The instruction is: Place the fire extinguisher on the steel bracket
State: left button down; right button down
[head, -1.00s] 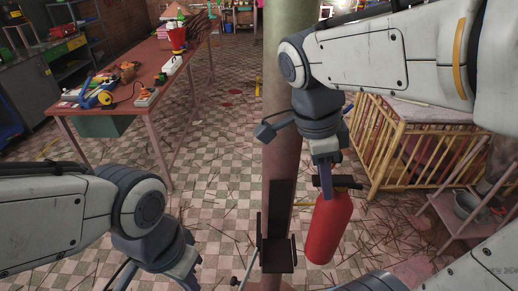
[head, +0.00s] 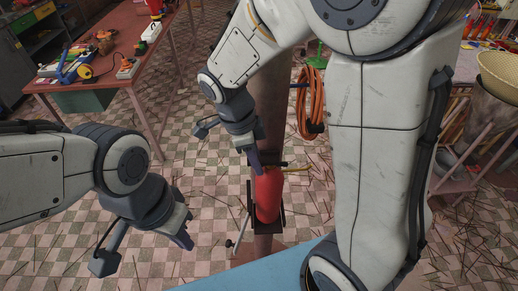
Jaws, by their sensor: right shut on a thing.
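The red fire extinguisher (head: 268,195) hangs upright under my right gripper (head: 256,166), which is shut on its top by the dark valve and handle. The dark steel bracket (head: 251,218) is fixed low on the pole. The extinguisher is in line with the bracket, between its side edges, and covers most of its back plate. I cannot tell whether its base touches the bracket's bottom shelf. My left gripper (head: 183,238) is low on the left, apart from the extinguisher and bracket, with nothing seen in it. Its finger gap is not clear.
The pole (head: 272,110) rises behind my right arm. An orange coiled hose (head: 311,100) hangs to its right. A red workbench (head: 110,75) with tools stands at the upper left. A blue surface (head: 240,275) is at the bottom. The tiled floor between is littered with thin sticks.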

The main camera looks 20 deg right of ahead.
jog(key=shift+f, duration=0.75)
pick_arm(q)
jog(key=shift+r, duration=0.4)
pick_arm(e)
jog(key=shift+f, duration=0.15)
jog(key=shift+f, duration=0.2)
jog(key=c, duration=0.7)
grip_release()
pick_arm(q)
jog(key=shift+f, duration=0.15)
